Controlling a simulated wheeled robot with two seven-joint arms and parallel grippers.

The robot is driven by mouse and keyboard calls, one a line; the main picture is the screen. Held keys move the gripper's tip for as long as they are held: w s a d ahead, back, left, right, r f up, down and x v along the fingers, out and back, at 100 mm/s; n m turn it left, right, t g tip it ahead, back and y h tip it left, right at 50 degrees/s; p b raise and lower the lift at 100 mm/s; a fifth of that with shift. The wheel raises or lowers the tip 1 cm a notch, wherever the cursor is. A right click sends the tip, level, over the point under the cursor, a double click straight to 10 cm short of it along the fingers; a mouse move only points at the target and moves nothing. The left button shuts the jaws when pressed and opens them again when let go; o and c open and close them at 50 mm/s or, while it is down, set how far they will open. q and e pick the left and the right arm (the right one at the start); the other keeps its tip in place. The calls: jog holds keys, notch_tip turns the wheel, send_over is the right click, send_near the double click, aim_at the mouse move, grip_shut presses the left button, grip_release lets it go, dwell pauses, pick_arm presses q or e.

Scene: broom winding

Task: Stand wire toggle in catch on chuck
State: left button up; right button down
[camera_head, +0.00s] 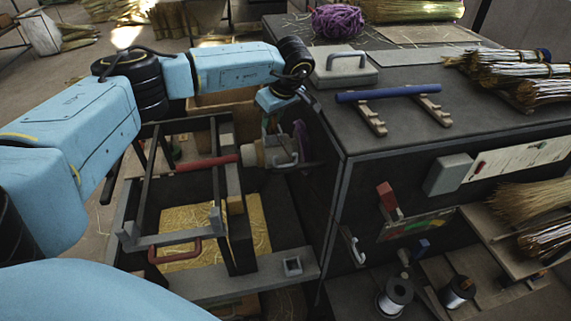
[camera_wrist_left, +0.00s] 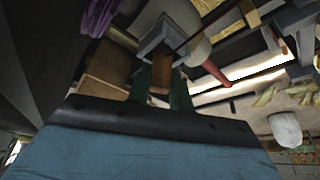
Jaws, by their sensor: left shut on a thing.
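The chuck (camera_head: 262,154) is a pale, rounded piece on the winding frame, with a red handle (camera_head: 207,162) running out to its left. In the left wrist view the chuck (camera_wrist_left: 197,48) shows beyond my fingers. My left gripper (camera_head: 271,124) reaches down to the chuck's upper right side. In the left wrist view its green fingers (camera_wrist_left: 161,88) end at a grey block-like piece (camera_wrist_left: 160,36), close beside the chuck. The gripper is shut on what seems to be the wire toggle, mostly hidden by the fingers. I cannot make out the catch clearly. My right gripper is out of view.
The dark bench (camera_head: 400,130) stands just right of the gripper, with a grey handled case (camera_head: 343,70) and a blue bar (camera_head: 388,94) on top. A dark upright frame (camera_head: 237,215) stands in front, over a straw-filled bin (camera_head: 185,222). Purple twine (camera_head: 337,21) lies behind.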

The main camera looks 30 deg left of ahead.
pick_arm(q)
jog(key=o, duration=0.9)
jog(key=shift+c, duration=0.2)
jog(key=b+v, duration=0.1)
jog(key=v, duration=1.2)
jog(key=shift+r, duration=0.25)
